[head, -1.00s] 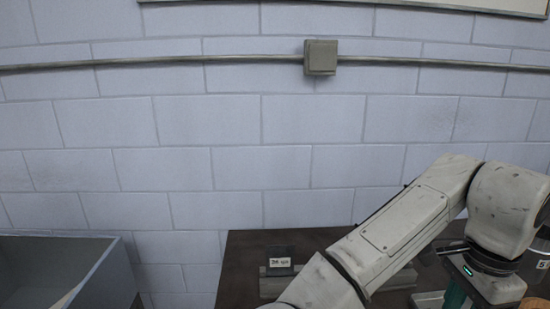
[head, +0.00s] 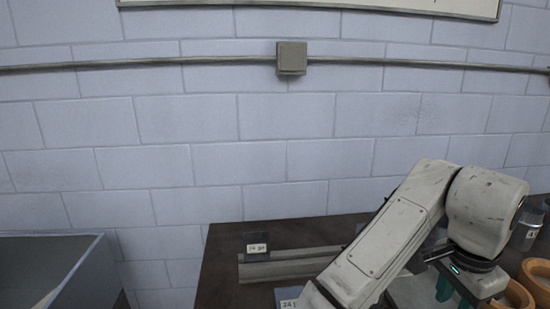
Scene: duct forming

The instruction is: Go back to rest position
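My arm reaches in from the bottom of the head view and bends over the right part of the dark table (head: 222,262). The wrist end of my gripper (head: 462,285) points down at the lower right, with a small green light on it. A green part shows beside it, and I cannot tell what it belongs to. The fingertips are hidden or out of frame, so I cannot see whether they are open or shut, or whether they hold anything.
Orange-brown rings (head: 538,277) and a grey cylinder (head: 526,232) stand at the right. An open grey bin (head: 85,270) is at the lower left. A block wall (head: 180,165) closes the back.

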